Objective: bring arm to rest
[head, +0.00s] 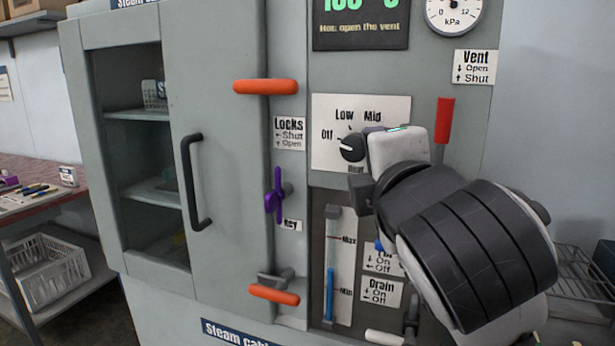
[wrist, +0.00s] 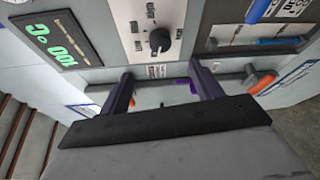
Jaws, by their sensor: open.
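My gripper (wrist: 162,72) is open, with its two dark fingers apart and nothing between them in the wrist view. In the head view my gripper (head: 362,165) is in front of the steam cabinet's control panel, close to the black dial (head: 352,148). My arm crosses the right side of the panel. The dial also shows beyond the fingertips in the wrist view (wrist: 159,40); its white mark points towards Off. I cannot tell whether the gripper touches the panel.
The cabinet door (head: 220,160) looks shut; the upper orange lock handle (head: 265,87) and lower one (head: 273,294) lie level. A purple key (head: 276,196) stands upright. The red vent lever (head: 444,121) points up. The display (head: 361,20) reads about 100 °C. A bench (head: 60,205) stands left.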

